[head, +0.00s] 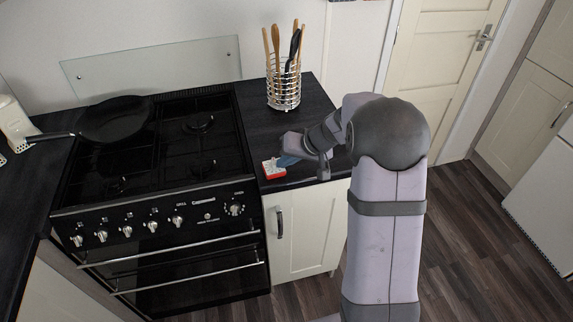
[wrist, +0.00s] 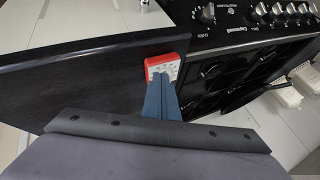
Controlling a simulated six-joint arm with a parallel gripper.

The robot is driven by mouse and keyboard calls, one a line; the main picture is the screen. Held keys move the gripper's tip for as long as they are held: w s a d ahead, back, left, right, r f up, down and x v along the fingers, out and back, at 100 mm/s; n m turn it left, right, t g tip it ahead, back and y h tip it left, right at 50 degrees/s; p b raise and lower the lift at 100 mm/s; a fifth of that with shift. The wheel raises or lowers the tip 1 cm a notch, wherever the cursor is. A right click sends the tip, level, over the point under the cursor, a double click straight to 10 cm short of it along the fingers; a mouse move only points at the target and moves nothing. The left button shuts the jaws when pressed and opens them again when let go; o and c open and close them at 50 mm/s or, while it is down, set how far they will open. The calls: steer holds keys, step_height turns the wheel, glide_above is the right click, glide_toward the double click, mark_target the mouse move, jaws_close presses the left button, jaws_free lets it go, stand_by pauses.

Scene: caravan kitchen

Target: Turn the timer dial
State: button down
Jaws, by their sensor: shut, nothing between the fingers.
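The timer is a small red box with a white face (head: 274,168), lying on the dark worktop just right of the cooker in the head view. In the wrist view the timer (wrist: 164,61) is beyond my fingertips, with markings on its white face. My gripper (head: 284,161) is shut and empty, its bluish fingers together at the timer. In the wrist view the fingers (wrist: 160,84) overlap the lower part of the face and hide its middle, so the dial is not clearly seen. I cannot tell whether the fingertips touch it.
The black cooker (head: 160,170) with its row of knobs stands left of the timer. A frying pan (head: 113,121) sits on its back left. A wire utensil holder (head: 284,92) stands behind on the worktop (head: 250,125). The worktop's front edge is close to the timer.

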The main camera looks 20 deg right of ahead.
mark_target(274, 166)
steer(key=m, duration=0.1)
steer(key=a+m+h+b, duration=0.1)
steer(key=shift+s+a+m+t+h, duration=0.1)
steer(key=shift+s+m+t+h, duration=0.2)
steer(key=shift+s+m+t, duration=0.1)
steer(key=shift+a+r+m+h+p, duration=0.25)
steer(key=shift+m+h+p, duration=0.4)
steer(key=shift+m, duration=0.25)
steer(key=p, duration=0.1)
steer(key=m+h+p, duration=0.1)
steer(key=p, duration=0.1)
steer(key=shift+s+a+r+m+t, duration=0.1)
steer(key=shift+s+a+m+t, duration=0.05)
steer(key=shift+a+m+t, duration=0.15)
steer(key=m+p, duration=0.1)
steer(key=p, duration=0.1)
steer(key=m+h+p, duration=0.1)
steer(key=p, duration=0.1)
steer(key=shift+a, duration=0.3)
steer(key=shift+a+f+m+h+p, duration=0.1)
steer(key=shift+f+m+h+p, duration=0.25)
steer(key=shift+p, duration=0.4)
steer(key=shift+a, duration=0.2)
steer(key=shift+w+d, duration=0.2)
steer(key=shift+w, duration=0.1)
steer(key=shift+w+d+p, duration=0.25)
steer(key=shift+w+p, duration=0.2)
steer(key=shift+w, duration=0.05)
